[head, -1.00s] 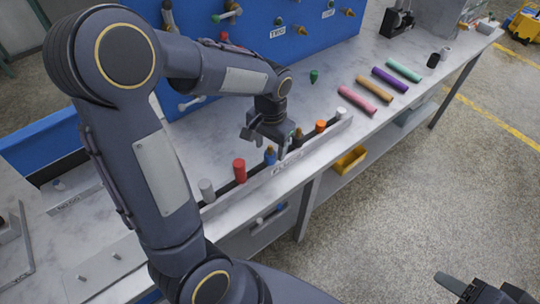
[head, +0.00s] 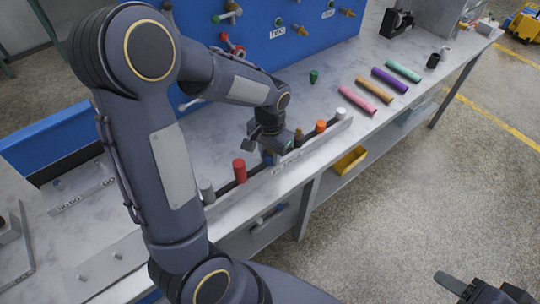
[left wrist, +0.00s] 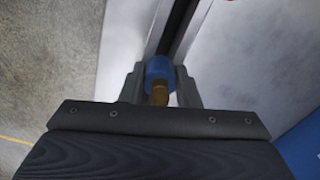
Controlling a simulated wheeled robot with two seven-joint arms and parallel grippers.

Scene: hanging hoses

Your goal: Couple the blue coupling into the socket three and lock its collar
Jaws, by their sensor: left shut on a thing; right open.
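The blue coupling (left wrist: 159,70) stands between the two fingers of my left gripper (left wrist: 160,88) in the left wrist view, with a brass-coloured end toward the camera. In the head view my left gripper (head: 268,148) is low over the rack on the bench and hides most of the coupling. The gripper is shut on it. A blue panel (head: 300,42) with several sockets and fittings stands behind the bench. Its labels are too small to read surely, and I cannot tell which socket is three. My right gripper (head: 482,290) is open and empty at the lower right, away from the bench.
The rack (head: 313,147) along the bench's front edge also holds a red coupling (head: 239,171), a grey one (head: 207,191) and an orange one (head: 320,127). Several coloured cylinders, including a purple one (head: 389,80), lie to the right. Bench top between rack and panel is mostly clear.

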